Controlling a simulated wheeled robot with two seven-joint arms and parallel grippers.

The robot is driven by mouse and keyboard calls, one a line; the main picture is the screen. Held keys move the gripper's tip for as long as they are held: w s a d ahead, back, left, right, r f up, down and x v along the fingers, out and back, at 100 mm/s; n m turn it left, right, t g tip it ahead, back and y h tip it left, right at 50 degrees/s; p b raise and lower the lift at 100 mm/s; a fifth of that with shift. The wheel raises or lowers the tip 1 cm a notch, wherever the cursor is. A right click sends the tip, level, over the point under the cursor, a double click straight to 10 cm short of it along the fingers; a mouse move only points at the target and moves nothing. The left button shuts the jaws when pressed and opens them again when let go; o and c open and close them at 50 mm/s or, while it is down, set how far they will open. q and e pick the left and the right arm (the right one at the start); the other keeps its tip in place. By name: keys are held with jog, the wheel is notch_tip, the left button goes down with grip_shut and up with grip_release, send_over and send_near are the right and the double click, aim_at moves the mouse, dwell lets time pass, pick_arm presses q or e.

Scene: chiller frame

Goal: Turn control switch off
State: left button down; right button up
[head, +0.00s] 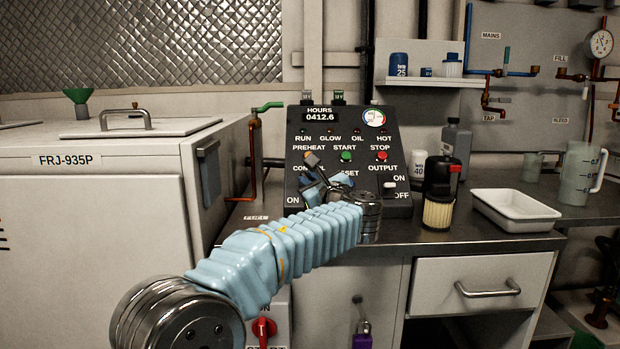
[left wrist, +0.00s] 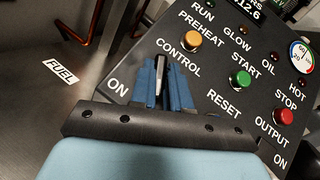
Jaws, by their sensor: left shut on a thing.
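The black control panel (head: 349,140) stands on the counter, sloping back, with coloured buttons and printed labels. The control switch (left wrist: 161,70) is a metal lever below the CONTROL label in the left wrist view. My left gripper (left wrist: 164,88) is shut on it, with a blue finger on each side. In the head view the left gripper (head: 318,190) is at the lower left of the panel and covers part of the CONTROL and RESET labels. An ON label shows left of the fingers. The switch's base and exact tilt are hidden. My right gripper is not in view.
The preheat button (left wrist: 193,39), green start button (left wrist: 240,79) and red stop button (left wrist: 286,116) are close by. The output switch (head: 389,185) is at the panel's lower right. A filter (head: 438,213) and white tray (head: 515,209) stand to the right.

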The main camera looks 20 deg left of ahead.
pick_arm(q)
jog(key=shift+f, duration=0.15)
jog(key=c, duration=1.1)
grip_release()
jog(key=shift+w, duration=0.1)
jog(key=b+v, duration=0.1)
jog(key=v, duration=1.2)
jog(key=shift+s+d+b, duration=0.25)
jog(key=shift+d+b, duration=0.05)
jog(key=shift+b, duration=0.05)
